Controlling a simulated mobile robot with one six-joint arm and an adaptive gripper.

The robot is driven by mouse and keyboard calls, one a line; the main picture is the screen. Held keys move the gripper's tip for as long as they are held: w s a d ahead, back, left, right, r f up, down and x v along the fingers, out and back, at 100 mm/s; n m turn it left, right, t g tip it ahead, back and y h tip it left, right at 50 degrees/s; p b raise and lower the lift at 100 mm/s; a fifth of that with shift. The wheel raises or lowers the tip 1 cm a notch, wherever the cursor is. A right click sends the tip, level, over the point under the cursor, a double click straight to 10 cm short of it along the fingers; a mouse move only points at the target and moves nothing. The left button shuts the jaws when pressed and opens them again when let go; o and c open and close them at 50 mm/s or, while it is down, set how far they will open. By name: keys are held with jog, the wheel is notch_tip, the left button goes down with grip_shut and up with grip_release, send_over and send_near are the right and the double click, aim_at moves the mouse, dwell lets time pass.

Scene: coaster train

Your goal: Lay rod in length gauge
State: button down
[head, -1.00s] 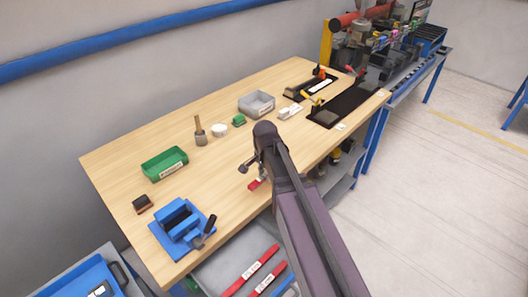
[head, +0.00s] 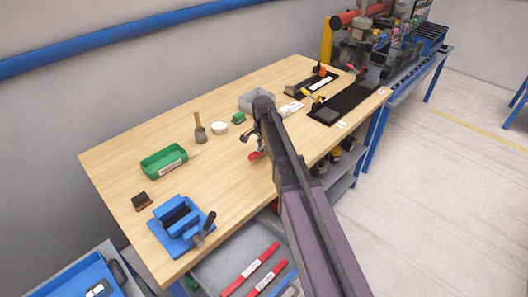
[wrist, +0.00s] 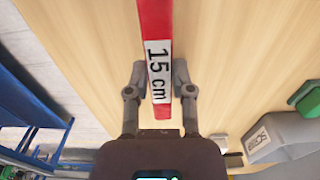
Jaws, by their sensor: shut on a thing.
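My gripper (wrist: 158,85) is shut on a red rod (wrist: 154,20) with a white "15 cm" label. In the wrist view the rod runs lengthwise between the fingers. In the head view my gripper (head: 257,143) is over the middle of the table, partly hidden by my arm, with the red rod end (head: 255,155) showing below it. Two dark fixtures lie at the table's far right: one with a white strip (head: 321,85) and one with a grey block (head: 326,115). I cannot tell which is the length gauge.
A grey bin (head: 246,101), a green block (head: 238,117), a white round item (head: 222,128) and a green bin (head: 150,168) stand on the wooden table (head: 115,160). A blue vise (head: 190,237) is at the near left. Red labelled rods (head: 250,270) lie below the table.

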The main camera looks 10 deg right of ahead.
aim_at(263, 156)
jog(key=shift+w, duration=0.2)
jog(key=shift+w+d+f, duration=0.1)
jog(key=shift+w, duration=0.45)
jog(key=shift+w+f+b, duration=0.1)
jog(key=shift+f+b, duration=0.2)
jog(key=shift+b, duration=0.1)
notch_tip(263, 156, down, 3)
jog(key=b, duration=0.3)
jog(key=shift+f, duration=0.1)
jog(key=shift+c, duration=2.4)
grip_release()
jog(key=shift+r, duration=0.2)
notch_tip(263, 156, up, 12)
jog(key=p, duration=1.2)
